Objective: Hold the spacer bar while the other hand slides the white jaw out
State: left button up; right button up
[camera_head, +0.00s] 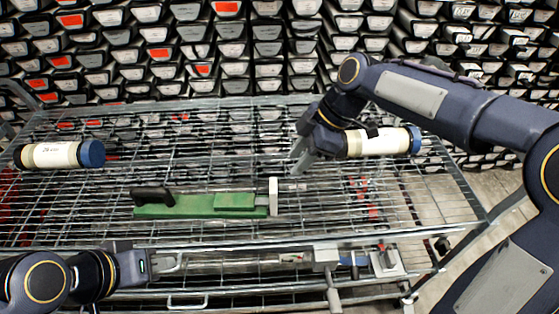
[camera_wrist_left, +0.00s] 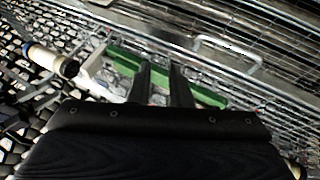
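The green spacer bar (camera_head: 185,207) lies on the wire shelf in the head view, with a black handle (camera_head: 153,196) at its left end. The white jaw (camera_head: 273,196) stands upright at its right end. The green bar also shows in the left wrist view (camera_wrist_left: 208,97), partly hidden behind my left fingers. My left gripper (camera_head: 170,262) is open and empty, on the near side of the bar and apart from it. My right gripper (camera_head: 298,165) is just beyond and right of the jaw, apart from it; its finger gap is unclear.
A white core liner with a blue cap (camera_head: 62,155) lies at the left of the wire shelf (camera_head: 230,168). Another (camera_head: 375,142) lies at the right, partly behind my right gripper. Racks of liners fill the background. Metal fittings (camera_head: 385,262) are at the front right.

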pick_arm(q)
jog(key=o, duration=0.5)
jog(key=shift+w+r, duration=0.15)
jog(key=shift+w, duration=0.15)
jog(key=shift+c, duration=0.2)
jog(key=o, duration=0.7)
jog(key=w+n+g, duration=0.1)
jog(key=w, duration=0.1)
jog(key=w+r+n+g, duration=0.1)
jog(key=w+n, duration=0.1)
jog(key=shift+w+d+r+n, duration=0.1)
jog(key=shift+w+r+n, duration=0.1)
jog(key=shift+n, duration=0.1)
jog(key=shift+o, duration=0.7)
jog(key=w+n, duration=0.1)
jog(key=w, duration=0.1)
jog(key=w+d+n+g, duration=0.1)
jog(key=w+n, duration=0.1)
jog(key=shift+w, duration=0.35)
jog(key=n+g+y, duration=0.3)
jog(key=n+y, duration=0.1)
jog(key=n, duration=0.5)
send_over(228, 200)
notch_tip(228, 200, down, 4)
jog(key=shift+s+a+f, duration=0.1)
jog(key=shift+s+a, duration=0.05)
jog(key=shift+f, duration=4)
